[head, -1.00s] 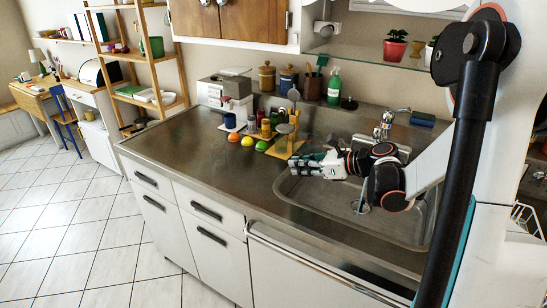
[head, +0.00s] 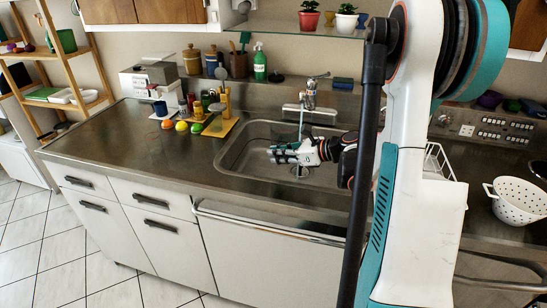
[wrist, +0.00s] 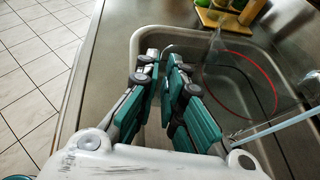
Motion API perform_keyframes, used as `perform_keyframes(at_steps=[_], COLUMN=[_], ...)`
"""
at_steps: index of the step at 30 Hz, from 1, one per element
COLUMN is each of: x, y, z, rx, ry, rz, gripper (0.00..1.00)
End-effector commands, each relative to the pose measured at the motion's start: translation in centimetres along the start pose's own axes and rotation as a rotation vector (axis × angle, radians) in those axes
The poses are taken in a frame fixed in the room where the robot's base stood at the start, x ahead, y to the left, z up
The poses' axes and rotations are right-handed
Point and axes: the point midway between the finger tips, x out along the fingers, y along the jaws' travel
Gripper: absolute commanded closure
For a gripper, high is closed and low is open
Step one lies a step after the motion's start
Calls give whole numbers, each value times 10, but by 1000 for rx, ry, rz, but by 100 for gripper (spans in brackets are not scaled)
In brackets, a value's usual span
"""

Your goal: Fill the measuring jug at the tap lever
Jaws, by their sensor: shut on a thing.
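The measuring jug (wrist: 238,85) shows in the wrist view as clear walls with a red rim, beside my gripper's fingers and over the sink. In the head view its clear body cannot be made out. My gripper (wrist: 162,72) is shut on the jug; the exact grip on the handle is hard to see. In the head view my gripper (head: 274,154) is low over the sink basin (head: 232,148). The tap (head: 309,97) stands behind the sink with its lever (head: 319,76) on top. A pale water stream (head: 301,124) falls from the spout, and it crosses the wrist view (wrist: 275,127) by the jug.
A yellow board (head: 218,128) with bottles and fruit-like items (head: 181,126) lies left of the sink. A blue sponge (head: 343,83) sits behind the tap. A white colander (head: 516,202) stands on the right.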

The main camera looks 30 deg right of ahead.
Motion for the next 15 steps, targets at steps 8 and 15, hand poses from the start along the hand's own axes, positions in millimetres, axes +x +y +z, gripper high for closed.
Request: perform_keyframes(at_steps=[8,15], x=[-3,-6], y=[-20,-38], z=[-1,-3], rx=[0,1], ry=[-1,-1], rz=[1,-1], gripper=[100,100])
